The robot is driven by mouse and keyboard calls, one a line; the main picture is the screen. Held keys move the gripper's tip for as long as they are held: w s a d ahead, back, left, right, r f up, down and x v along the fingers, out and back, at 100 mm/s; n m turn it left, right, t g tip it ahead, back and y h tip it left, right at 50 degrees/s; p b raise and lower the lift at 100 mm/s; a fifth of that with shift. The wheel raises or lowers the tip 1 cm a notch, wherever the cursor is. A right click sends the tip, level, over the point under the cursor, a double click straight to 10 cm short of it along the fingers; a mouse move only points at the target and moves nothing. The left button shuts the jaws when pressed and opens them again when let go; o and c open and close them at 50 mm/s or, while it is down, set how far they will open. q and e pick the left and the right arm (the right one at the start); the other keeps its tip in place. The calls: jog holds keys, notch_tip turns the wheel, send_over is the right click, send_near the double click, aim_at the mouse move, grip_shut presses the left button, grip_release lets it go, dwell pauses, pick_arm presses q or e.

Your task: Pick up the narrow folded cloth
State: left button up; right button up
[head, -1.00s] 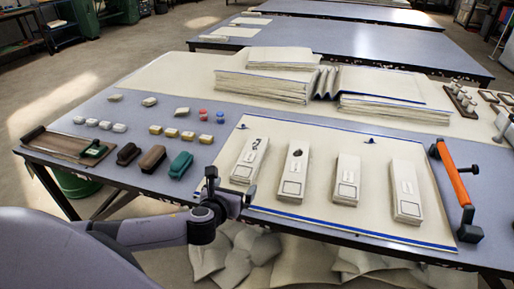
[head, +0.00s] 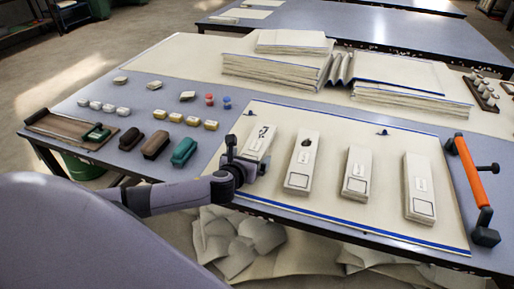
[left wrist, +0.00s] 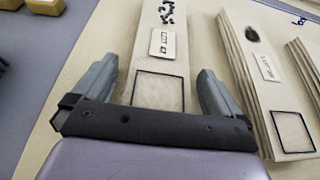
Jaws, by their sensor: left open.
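Several narrow folded cloths lie in a row on a cream mat with blue edges (head: 330,222). The leftmost cloth (head: 261,138) bears a dark pattern and is partly hidden by my left gripper (head: 243,162). In the left wrist view, this cloth (left wrist: 160,92) runs up between the two grey fingers of my left gripper (left wrist: 158,85). The fingers are open, one on each side of the cloth's near end, and I cannot tell if they touch it. The neighbouring cloth with a dark spot (head: 303,162) lies to the right, beside the right finger. My right gripper is not in view.
Two more narrow cloths (head: 357,172) (head: 420,188) lie farther right, then an orange-handled tool (head: 470,172). Dark and green brushes (head: 184,151) and small blocks sit at left. Large folded stacks (head: 275,72) stand behind. The table's front edge is close.

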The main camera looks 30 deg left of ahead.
pick_arm(q)
jog(key=shift+w+a+f, duration=0.1)
jog(key=shift+w+f, duration=0.1)
jog(key=shift+w, duration=0.25)
jog(key=c, duration=1)
jog(key=shift+r, duration=0.1)
jog(key=shift+c, duration=0.2)
